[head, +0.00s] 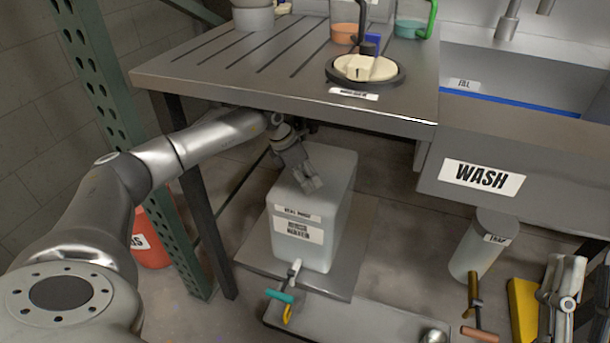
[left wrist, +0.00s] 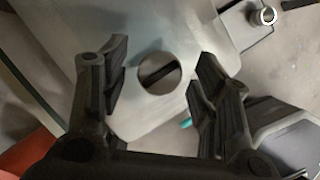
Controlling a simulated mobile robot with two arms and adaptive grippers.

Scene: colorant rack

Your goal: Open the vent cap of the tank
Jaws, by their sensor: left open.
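The tank (head: 338,215) is a pale, boxy container with labels on its front, standing on a low grey platform under the counter. Its round vent cap (left wrist: 158,73), with a dark bar across it, shows on the pale top in the left wrist view. My left gripper (head: 309,184) is over the top of the tank and hides the cap in the head view. In the left wrist view its fingers (left wrist: 163,60) are open, one on each side of the cap; contact cannot be told. My right gripper (head: 562,290) appears at the lower right edge, its jaws unclear.
The slotted counter (head: 215,65) overhangs the tank and my left arm. A valve with a teal handle (head: 279,296) is at the tank's lower front. A green post (head: 135,130) and red bucket (head: 150,240) stand left. A grey cylinder (head: 478,248) stands right.

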